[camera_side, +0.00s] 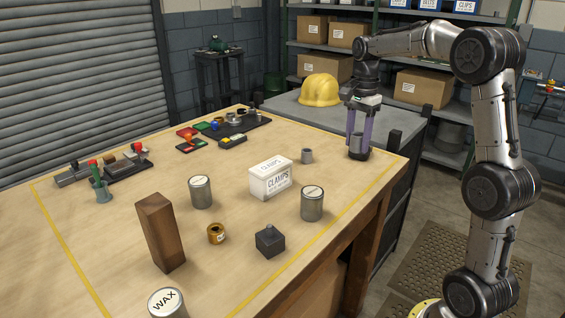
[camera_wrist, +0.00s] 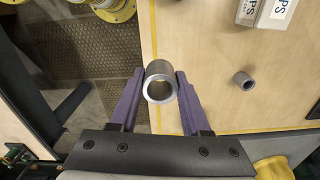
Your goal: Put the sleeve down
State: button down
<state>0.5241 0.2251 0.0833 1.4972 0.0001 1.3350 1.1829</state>
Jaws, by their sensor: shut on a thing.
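My gripper (camera_side: 358,141) is shut on a grey, hollow metal sleeve (camera_wrist: 160,82). In the wrist view the sleeve sits between the two purple fingertips, with its open end facing the camera. In the side view the held sleeve (camera_side: 357,139) is upright at the far right corner of the tabletop (camera_side: 230,262). A dark patch lies just under it, and I cannot tell whether the sleeve touches the wood. A smaller grey ring-like part (camera_side: 307,156) stands apart on the table to the left of my gripper; the wrist view shows it too (camera_wrist: 244,78).
A white clamps box (camera_side: 270,179) and a grey can (camera_side: 312,204) stand to the left of my gripper. A dark block (camera_side: 270,241), a brown wooden post (camera_side: 160,232) and another can (camera_side: 200,192) are farther off. A yellow hard hat (camera_side: 320,90) lies on the bench behind.

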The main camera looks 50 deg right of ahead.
jog(key=w+a+r, duration=0.5)
jog(key=a, duration=0.3)
jog(key=n, duration=0.2)
send_over(271, 165)
notch_tip(271, 165, down, 10)
jog(key=shift+r, duration=0.25)
jog(key=shift+f, duration=1.5)
jog(key=shift+f, duration=0.15)
jog(key=shift+c, duration=1.8)
grip_release()
